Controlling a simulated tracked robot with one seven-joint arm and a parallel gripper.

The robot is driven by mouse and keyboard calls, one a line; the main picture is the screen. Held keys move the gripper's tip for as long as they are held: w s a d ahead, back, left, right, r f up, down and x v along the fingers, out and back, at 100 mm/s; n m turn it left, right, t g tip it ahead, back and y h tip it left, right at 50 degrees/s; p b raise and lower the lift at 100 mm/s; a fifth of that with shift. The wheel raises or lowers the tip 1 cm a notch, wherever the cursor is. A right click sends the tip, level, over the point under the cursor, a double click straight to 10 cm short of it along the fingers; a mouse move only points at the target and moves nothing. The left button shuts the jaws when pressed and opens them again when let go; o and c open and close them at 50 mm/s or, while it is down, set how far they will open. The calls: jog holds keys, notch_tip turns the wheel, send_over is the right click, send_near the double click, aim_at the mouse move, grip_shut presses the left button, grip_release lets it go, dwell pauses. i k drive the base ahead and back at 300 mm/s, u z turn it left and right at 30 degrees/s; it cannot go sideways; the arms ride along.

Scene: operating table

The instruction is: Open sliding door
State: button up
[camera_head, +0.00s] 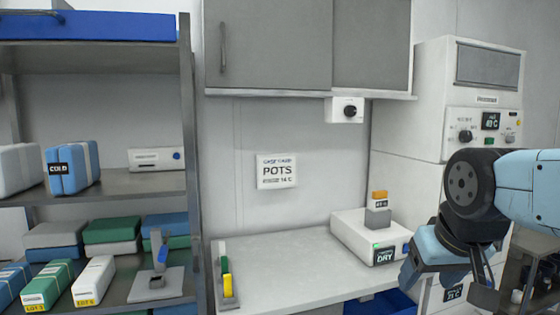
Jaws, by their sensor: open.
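A wall cabinet (302,92) at the top middle has two grey door panels. The left door panel (275,45) carries a thin upright bar handle (222,47) near its left edge. The right door panel (370,45) stands beside it, and no gap into the cabinet shows. The upper edges of both panels are cut off by the picture. My gripper (448,284) is at the lower right, pointing down, open and with nothing seen in it. It is well below and to the right of the cabinet, far from the handle.
A shelf rack (187,130) with boxes stands at the left. A white dryer (350,238) with an orange-topped block sits on the white counter (285,265). A control box (345,110) hangs under the cabinet. A tall white machine (430,105) stands behind my arm.

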aim_at(272, 44)
jog(key=u, duration=0.15)
jog(key=k, duration=0.5)
jog(key=u, duration=1.55)
jog(key=i, duration=0.75)
jog(key=z, duration=1.65)
